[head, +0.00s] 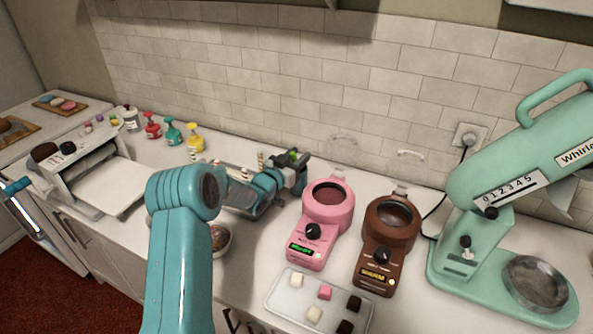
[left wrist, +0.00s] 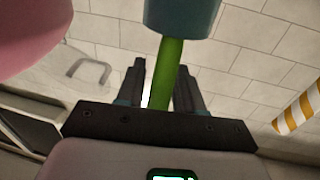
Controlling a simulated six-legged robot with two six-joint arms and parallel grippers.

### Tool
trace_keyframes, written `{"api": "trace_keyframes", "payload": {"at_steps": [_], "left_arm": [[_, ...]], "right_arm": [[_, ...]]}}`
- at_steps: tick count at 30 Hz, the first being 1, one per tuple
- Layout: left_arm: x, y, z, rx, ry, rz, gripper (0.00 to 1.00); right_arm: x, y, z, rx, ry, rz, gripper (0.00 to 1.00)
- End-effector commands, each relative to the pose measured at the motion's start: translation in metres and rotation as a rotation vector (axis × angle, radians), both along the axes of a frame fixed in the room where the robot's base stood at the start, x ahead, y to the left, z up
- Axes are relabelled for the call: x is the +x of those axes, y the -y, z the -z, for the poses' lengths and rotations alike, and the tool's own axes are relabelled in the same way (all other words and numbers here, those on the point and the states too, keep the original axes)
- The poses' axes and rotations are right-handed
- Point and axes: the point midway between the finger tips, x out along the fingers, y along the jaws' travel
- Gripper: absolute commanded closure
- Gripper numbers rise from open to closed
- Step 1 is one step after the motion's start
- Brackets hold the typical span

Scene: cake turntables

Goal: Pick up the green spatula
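The green spatula's handle (left wrist: 167,75) shows in the left wrist view as a green rod running down from a teal round part (left wrist: 182,15). In that view my left gripper (left wrist: 160,85) has one dark finger on each side of the rod, with a thin bright gap between the left finger and the rod. I see the fingers as open around it. In the head view my left gripper (head: 293,172) is over the counter behind the pink machine, with a bit of green (head: 292,155) at it. The spatula's other end is hidden. My right gripper is not in view.
A pink machine (head: 327,212) and a brown machine (head: 385,243) stand right of the gripper. A tray (head: 282,299) with small cubes lies in front. A large teal mixer (head: 462,225) stands at the right. Colored bottles (head: 173,134) stand by the tiled wall.

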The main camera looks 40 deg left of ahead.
Motion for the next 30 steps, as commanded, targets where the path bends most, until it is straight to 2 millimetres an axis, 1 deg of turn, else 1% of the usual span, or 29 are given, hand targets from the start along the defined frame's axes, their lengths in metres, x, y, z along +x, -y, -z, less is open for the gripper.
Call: {"api": "trace_keyframes", "payload": {"at_steps": [1, 3, 12, 14, 17, 20, 23, 29, 30], "left_arm": [[0.0, 0.0, 0.0, 0.0, 0.0, 0.0, 0.82], [0.0, 0.0, 0.0, 0.0, 0.0, 0.0, 1.0], [0.0, 0.0, 0.0, 0.0, -0.001, 0.001, 1.0], [0.0, 0.0, -0.002, 0.0, 0.0, 0.001, 1.0], [0.0, 0.0, -0.011, 0.001, 0.002, 0.001, 1.0], [0.0, 0.0, -0.024, 0.004, 0.003, 0.001, 1.0], [0.0, 0.0, -0.043, 0.004, 0.004, 0.001, 1.0], [-0.001, 0.0, -0.09, 0.004, 0.006, 0.0, 1.0], [0.0, 0.0, -0.1, 0.005, 0.005, 0.001, 1.0]], "right_arm": [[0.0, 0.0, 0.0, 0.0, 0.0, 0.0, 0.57], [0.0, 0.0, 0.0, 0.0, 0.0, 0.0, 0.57], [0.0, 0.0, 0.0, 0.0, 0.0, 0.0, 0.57], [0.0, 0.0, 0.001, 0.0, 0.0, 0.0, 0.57], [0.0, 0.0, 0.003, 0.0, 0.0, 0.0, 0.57], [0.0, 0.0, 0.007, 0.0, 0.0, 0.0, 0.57], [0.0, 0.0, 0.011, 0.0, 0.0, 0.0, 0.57], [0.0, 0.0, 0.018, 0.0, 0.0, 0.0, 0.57], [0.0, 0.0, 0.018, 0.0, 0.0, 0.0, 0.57]]}}
